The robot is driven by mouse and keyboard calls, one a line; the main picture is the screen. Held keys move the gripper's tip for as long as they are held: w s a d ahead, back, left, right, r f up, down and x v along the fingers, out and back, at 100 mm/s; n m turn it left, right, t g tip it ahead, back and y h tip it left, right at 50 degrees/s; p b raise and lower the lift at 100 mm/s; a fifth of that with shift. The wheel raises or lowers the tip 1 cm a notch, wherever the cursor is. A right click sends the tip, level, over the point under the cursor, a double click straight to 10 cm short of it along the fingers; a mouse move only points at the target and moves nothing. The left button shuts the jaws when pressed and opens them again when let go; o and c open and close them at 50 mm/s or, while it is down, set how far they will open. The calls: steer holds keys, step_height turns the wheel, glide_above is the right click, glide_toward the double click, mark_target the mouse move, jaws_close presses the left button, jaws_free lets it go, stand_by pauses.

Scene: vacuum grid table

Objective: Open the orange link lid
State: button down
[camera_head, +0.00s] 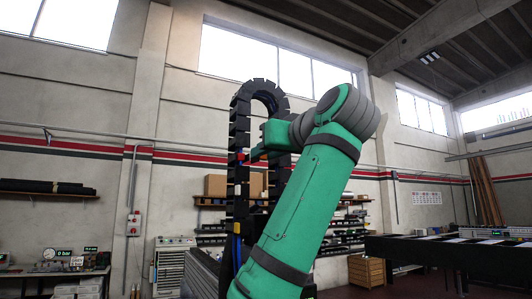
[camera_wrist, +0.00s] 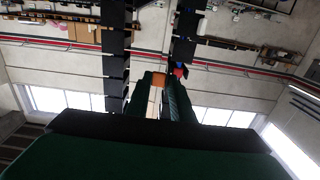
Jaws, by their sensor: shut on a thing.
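The orange link lid (camera_wrist: 158,81) shows between my two green fingertips in the wrist view. My gripper (camera_head: 252,156) is shut on the lid; it also shows in the wrist view (camera_wrist: 159,86). The black cable chain (camera_head: 240,125) stands upright as a tall arch, and my gripper is at its left leg. In the wrist view the chain's black links (camera_wrist: 116,60) run on both sides of the fingers. How far the lid is tilted from its link cannot be told.
Behind are shelves with cardboard boxes (camera_head: 216,185), a grey drawer cabinet (camera_head: 172,262) at left and a long dark table (camera_head: 440,248) at right. The air left of the chain is clear.

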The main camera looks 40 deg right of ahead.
steer(key=c, duration=1.6)
jaws_free()
steer(key=shift+d, duration=0.15)
steer(key=shift+c, duration=0.2)
steer(key=v, duration=1)
steer(key=shift+s, duration=0.3)
steer(key=shift+s, duration=0.1)
steer(key=shift+a, duration=0.3)
